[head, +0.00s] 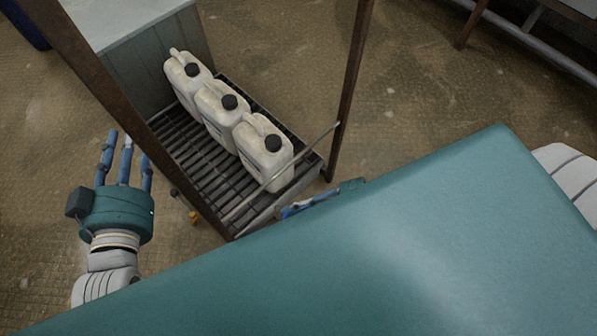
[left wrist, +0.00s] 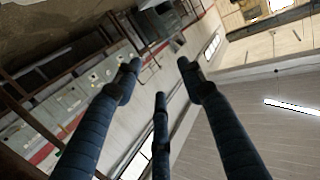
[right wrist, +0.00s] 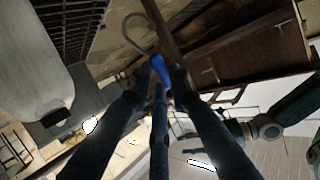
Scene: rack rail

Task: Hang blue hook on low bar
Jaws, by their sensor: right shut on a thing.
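My right gripper (right wrist: 160,85) is shut on the blue hook (right wrist: 157,68). The hook has a blue grip and a grey curved end that points away from the fingers, near a brown post.
Three white jugs (head: 228,117) with black caps stand on the slatted shelf (head: 185,150). Brown posts (head: 350,85) rise at the rack's corners. A grey cabinet (head: 145,75) stands behind. A small yellow thing (head: 193,217) is by the rack's left side. Floor right of the rack is clear.

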